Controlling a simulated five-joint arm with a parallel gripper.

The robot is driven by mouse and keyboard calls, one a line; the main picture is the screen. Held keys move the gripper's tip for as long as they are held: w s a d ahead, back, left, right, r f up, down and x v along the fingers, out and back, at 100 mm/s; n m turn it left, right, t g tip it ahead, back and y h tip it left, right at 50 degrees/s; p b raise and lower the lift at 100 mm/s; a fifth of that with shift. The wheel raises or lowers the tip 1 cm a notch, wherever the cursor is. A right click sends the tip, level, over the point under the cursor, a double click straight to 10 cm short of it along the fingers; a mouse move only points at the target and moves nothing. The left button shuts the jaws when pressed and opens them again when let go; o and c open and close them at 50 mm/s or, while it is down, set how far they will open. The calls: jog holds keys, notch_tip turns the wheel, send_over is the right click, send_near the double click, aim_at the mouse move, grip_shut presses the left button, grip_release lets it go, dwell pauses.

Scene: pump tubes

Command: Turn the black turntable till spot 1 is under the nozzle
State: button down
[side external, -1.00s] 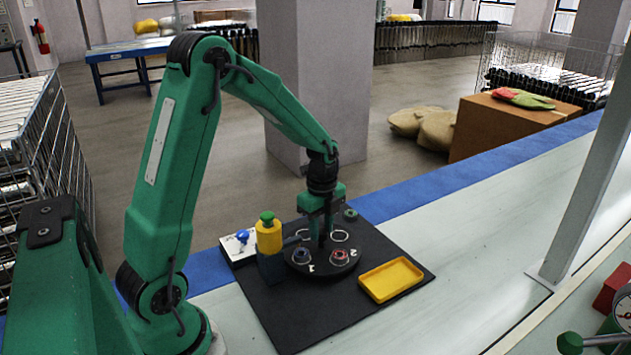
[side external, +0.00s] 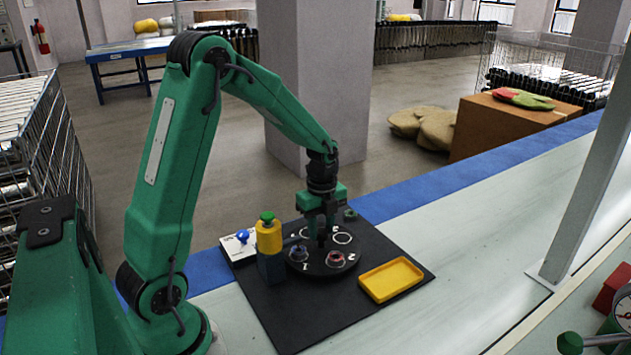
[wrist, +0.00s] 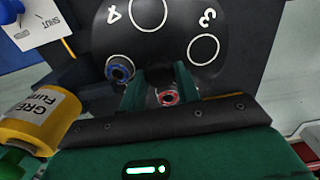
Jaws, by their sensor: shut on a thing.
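The black turntable (side external: 322,270) lies on a black mat, with numbered ring spots. A blue-rimmed tube (side external: 299,253) stands at spot 1 on the front left; it also shows in the wrist view (wrist: 120,68). A red-rimmed tube (side external: 335,259) stands at spot 2, front right. The rings at 3 and 4 look empty. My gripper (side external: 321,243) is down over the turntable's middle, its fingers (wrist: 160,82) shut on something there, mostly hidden. The nozzle (side external: 292,239) reaches from the yellow pump (side external: 268,238) over the turntable's left edge. Spot 1 sits on the near side of its tip.
A yellow tray (side external: 391,279) lies at the mat's right. A white card (side external: 238,246) with a blue part is at the back left; the wrist view shows "SHUT" on it. A small green round part (side external: 350,214) is behind the turntable. The front of the mat is clear.

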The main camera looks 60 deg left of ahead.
aim_at(322, 233)
jog(key=c, duration=1)
grip_release()
jog(key=shift+r, duration=3.9)
jog(key=s+d+r+n+t, duration=0.2)
jog(key=s+d+r+n, duration=0.1)
jog(key=s+d+n, duration=0.1)
jog(key=s+d+r+n+t, duration=0.1)
jog(key=s+d+r+n, duration=0.2)
jog(key=s+n, duration=0.3)
jog(key=s+d+r+n+t, duration=0.2)
jog(key=s+d+n, duration=0.3)
jog(key=n, duration=0.3)
jog(key=shift+s+d+r+t, duration=0.15)
jog(key=shift+s+r, duration=0.15)
jog(key=shift+r, duration=0.15)
jog(key=shift+s+d+r+t, duration=0.15)
jog(key=shift+s+r, duration=0.1)
jog(key=shift+r, duration=0.2)
